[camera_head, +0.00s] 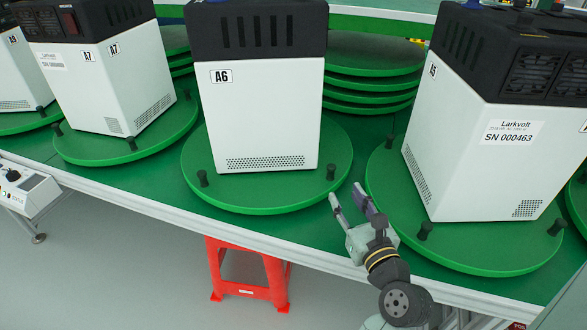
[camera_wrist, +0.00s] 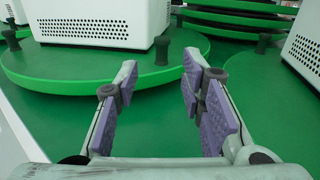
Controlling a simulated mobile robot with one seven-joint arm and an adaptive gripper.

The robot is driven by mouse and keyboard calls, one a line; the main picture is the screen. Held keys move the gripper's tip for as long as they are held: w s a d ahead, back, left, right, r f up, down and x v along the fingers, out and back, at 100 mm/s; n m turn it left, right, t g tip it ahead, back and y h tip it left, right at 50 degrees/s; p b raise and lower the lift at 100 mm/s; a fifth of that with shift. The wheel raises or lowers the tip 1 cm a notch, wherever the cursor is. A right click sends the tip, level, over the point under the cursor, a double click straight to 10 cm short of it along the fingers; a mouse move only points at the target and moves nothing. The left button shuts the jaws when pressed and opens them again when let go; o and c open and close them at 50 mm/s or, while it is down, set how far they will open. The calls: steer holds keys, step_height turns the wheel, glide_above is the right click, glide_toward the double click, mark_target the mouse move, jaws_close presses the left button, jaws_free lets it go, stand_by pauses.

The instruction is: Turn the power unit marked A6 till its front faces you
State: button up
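The power unit marked A6 (camera_head: 262,115) stands upright on a round green turntable (camera_head: 262,202), with a black top and white body. The side towards me shows the A6 label, dark slots above and a vent grille low down. Black pegs stand on the turntable rim, one at front left (camera_head: 203,178) and one at front right (camera_head: 331,172). My gripper (camera_head: 348,197) is open and empty, just right of this turntable's front edge. In the wrist view the purple-padded fingers (camera_wrist: 158,72) are apart, with the right peg (camera_wrist: 162,50) beyond them. The unit's other sides are hidden.
Unit A7 (camera_head: 105,90) stands on its turntable at left. A unit with a Larkvolt serial label (camera_head: 470,150) stands close at right on another turntable (camera_head: 480,250). Stacked green discs (camera_head: 370,85) lie behind. A red stool (camera_head: 248,270) is below the line's front edge.

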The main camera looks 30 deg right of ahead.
mark_target(333, 172)
steer(key=p+x, duration=0.2)
steer(key=x, duration=0.8)
steer(key=shift+w+d, duration=0.2)
steer(key=shift+w, duration=0.05)
steer(key=shift+c, duration=0.5)
jaws_close()
